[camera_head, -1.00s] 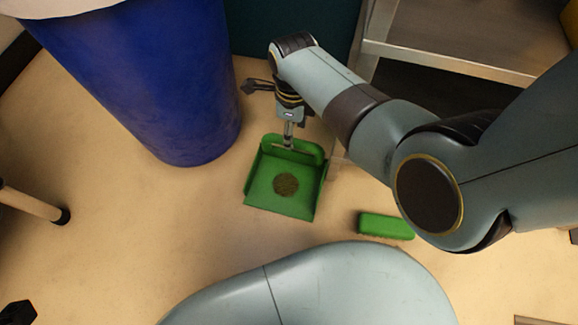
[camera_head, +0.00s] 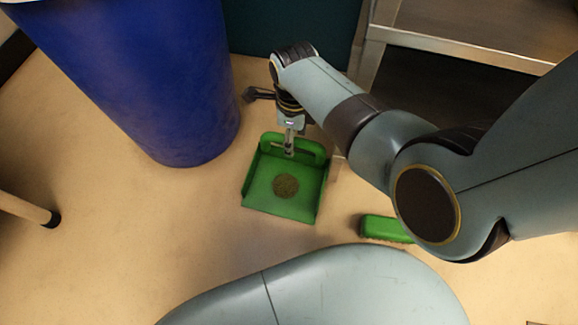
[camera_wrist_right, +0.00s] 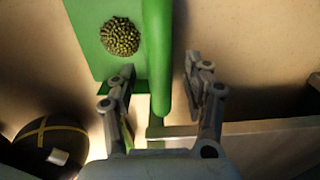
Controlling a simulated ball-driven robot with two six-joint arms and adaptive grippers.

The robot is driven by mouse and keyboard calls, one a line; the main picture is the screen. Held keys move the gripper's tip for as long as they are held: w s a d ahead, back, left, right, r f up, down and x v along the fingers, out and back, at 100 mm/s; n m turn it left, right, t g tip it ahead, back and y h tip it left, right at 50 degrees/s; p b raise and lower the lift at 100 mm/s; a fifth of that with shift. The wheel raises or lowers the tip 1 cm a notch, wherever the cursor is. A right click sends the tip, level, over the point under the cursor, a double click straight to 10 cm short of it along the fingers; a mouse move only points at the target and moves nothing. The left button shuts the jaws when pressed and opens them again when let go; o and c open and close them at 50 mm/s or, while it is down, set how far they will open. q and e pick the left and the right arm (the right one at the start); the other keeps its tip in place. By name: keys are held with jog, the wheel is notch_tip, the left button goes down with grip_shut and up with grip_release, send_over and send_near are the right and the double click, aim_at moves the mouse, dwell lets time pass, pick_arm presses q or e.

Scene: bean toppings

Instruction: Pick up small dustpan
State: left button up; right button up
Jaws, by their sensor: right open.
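The small green dustpan (camera_head: 260,190) lies on the floor in the middle of the head view. A round pile of small dark beans (camera_head: 285,186) sits on it. My right gripper (camera_head: 289,150) is at the dustpan's back end, pointing down. In the right wrist view the gripper (camera_wrist_right: 162,85) is open, its fingers on either side of the dustpan's raised green edge (camera_wrist_right: 158,45). The bean pile (camera_wrist_right: 120,36) shows beyond the left finger. Whether a finger touches the edge I cannot tell. My left gripper is not in view.
A tall blue bin (camera_head: 150,80) stands to the left of the dustpan. A green brush (camera_head: 383,229) lies to its right, partly hidden by my right arm. A metal shelf (camera_head: 450,48) stands at the back right.

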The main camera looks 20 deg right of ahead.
grip_shut()
dwell(0.3)
jog(key=shift+r, duration=0.1)
dwell(0.5)
